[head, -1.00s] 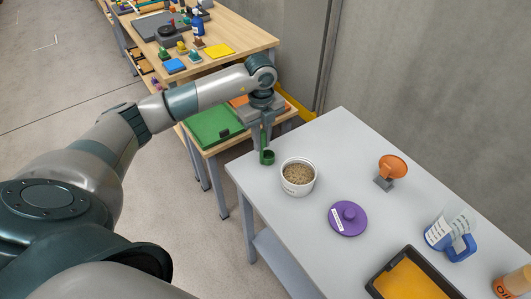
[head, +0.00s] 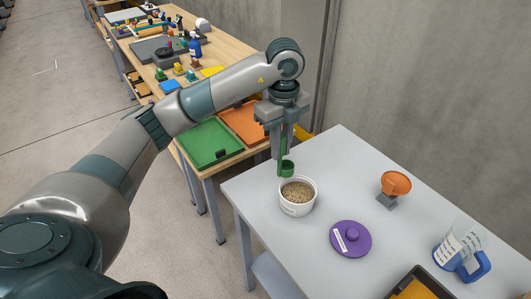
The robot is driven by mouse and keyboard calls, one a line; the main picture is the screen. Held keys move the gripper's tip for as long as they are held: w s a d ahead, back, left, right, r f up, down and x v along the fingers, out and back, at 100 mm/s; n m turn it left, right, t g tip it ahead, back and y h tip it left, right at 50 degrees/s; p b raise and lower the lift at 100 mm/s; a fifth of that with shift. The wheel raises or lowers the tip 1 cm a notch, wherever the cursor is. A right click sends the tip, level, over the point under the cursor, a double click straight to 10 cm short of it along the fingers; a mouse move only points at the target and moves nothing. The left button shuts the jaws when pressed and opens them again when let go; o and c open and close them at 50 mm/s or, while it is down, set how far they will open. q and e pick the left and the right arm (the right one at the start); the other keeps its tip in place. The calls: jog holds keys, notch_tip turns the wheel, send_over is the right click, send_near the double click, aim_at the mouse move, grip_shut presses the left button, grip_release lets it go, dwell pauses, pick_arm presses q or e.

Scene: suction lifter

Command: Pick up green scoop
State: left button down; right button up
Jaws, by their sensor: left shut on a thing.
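The green scoop (head: 287,169) hangs upright from my left gripper (head: 281,140), which is shut on its handle. The scoop's cup is at the bottom, just behind the rim of a white pot (head: 297,208) filled with brown grainy material. The cup looks raised above the grey table (head: 270,225), near its back left corner. Whether it touches the pot's rim I cannot tell. My right gripper is not in view.
A purple lid (head: 350,239), an orange funnel-like piece on a grey block (head: 395,185), a blue-handled jug (head: 462,252) and a black tray (head: 420,283) stand on the table. Behind are green (head: 211,145) and orange (head: 243,122) trays on a wooden table.

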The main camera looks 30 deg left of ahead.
pick_arm(q)
jog(key=shift+s+d+r+b, duration=0.1)
jog(key=shift+d+r, duration=0.35)
jog(key=shift+d, duration=0.25)
jog(key=shift+s+d+r+b, duration=0.1)
jog(key=shift+d+r, duration=0.3)
jog(key=shift+d, duration=0.25)
jog(key=shift+s+d+r+b, duration=0.1)
jog(key=shift+d+r, duration=0.35)
jog(key=shift+d, duration=0.25)
jog(key=shift+a, duration=0.1)
